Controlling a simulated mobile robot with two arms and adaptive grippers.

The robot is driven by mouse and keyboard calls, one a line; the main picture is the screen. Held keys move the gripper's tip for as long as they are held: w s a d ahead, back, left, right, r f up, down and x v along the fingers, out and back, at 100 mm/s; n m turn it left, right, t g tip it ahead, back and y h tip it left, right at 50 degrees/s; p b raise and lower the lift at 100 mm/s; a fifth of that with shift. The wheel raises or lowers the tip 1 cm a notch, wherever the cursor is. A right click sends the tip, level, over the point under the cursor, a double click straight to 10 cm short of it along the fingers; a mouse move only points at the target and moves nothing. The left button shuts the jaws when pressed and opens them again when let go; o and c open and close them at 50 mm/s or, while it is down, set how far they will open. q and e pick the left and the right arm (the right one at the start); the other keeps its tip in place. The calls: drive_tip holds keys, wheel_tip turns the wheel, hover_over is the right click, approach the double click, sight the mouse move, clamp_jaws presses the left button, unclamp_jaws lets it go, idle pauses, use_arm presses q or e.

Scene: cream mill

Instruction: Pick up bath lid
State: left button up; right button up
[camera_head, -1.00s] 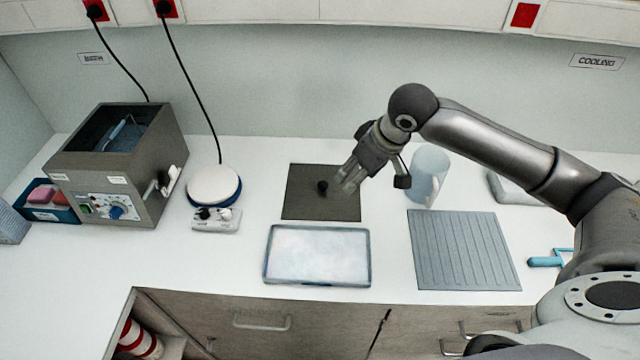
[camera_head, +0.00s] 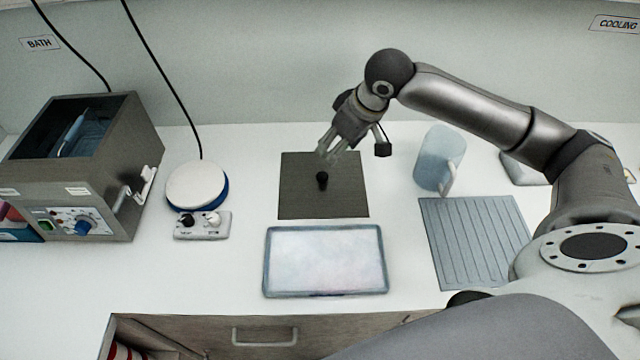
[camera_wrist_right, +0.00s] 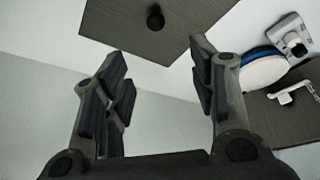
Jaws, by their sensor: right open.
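The bath lid (camera_head: 300,200) is a flat dark grey-brown square plate with a black knob (camera_head: 322,180) at its middle. It lies on the white counter behind the white tray. In the right wrist view the lid (camera_wrist_right: 187,22) and its knob (camera_wrist_right: 155,18) show at the top, beyond the fingers. My right gripper (camera_head: 328,155) is open and empty, just above and behind the knob, apart from it as far as I can tell. Its spread fingers also show in the right wrist view (camera_wrist_right: 160,75). My left gripper is not in view.
The water bath (camera_head: 130,165) stands open at the left. A round white-topped stirrer (camera_head: 196,184) sits beside it. A white tray (camera_head: 325,228) lies in front of the lid. A translucent jug (camera_head: 438,155) and a ribbed grey mat (camera_head: 475,240) are at the right.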

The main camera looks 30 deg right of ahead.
drive_tip(key=b, duration=0.3)
approach(323, 176)
drive_tip(key=r, duration=0.2)
drive_tip(key=x, duration=0.5)
drive_tip(key=shift+s+f, duration=0.1)
drive_tip(key=shift+f, duration=0.4)
drive_tip(key=p+x, duration=0.1)
drive_tip(key=x, duration=0.3)
drive_tip(key=shift+f+p, duration=0.2)
drive_tip(key=shift+p, duration=0.15)
drive_tip(key=shift+w+f, duration=0.25)
drive_tip(key=shift+f, duration=0.1)
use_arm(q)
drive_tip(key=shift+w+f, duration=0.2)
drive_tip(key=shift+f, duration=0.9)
use_arm(e)
drive_tip(key=c, duration=1)
drive_tip(key=shift+c, duration=0.2)
